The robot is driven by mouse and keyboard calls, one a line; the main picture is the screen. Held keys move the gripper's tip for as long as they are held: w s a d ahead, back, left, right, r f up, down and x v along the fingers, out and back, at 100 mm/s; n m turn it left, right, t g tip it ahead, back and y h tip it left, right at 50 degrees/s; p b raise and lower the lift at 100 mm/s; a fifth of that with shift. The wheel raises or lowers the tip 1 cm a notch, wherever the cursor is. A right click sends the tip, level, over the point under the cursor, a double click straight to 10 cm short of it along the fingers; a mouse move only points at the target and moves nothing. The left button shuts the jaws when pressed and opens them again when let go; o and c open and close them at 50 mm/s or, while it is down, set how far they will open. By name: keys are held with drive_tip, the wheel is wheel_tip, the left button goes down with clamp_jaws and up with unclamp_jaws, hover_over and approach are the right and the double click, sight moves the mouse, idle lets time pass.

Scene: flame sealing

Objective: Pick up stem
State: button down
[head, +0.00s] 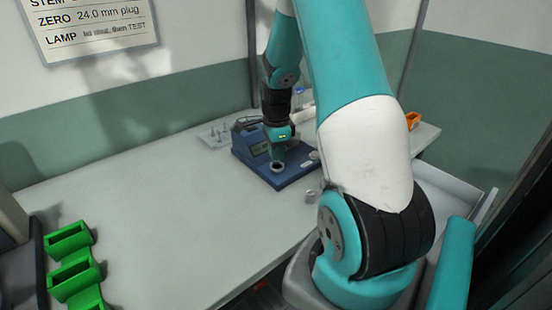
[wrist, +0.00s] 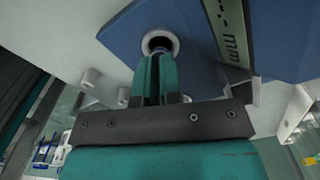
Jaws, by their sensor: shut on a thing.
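My gripper (head: 277,155) points down over the blue device (head: 286,180) on the bench, right above a pale ring with a dark hole (head: 278,167). In the wrist view my gripper's teal fingers (wrist: 158,62) are close together, with their tips at the near edge of the ring (wrist: 174,36). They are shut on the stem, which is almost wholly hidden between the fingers. I cannot tell how deep its lower end sits in the hole.
Small grey cylinders (head: 311,196) stand beside the device. A rack with thin pins (head: 214,136) is behind it. Green holders (head: 72,270) are at the lower left, and an orange block (head: 413,119) is at the far right.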

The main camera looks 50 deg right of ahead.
wheel_tip(320, 180, up, 18)
drive_tip(key=shift+b, duration=0.4)
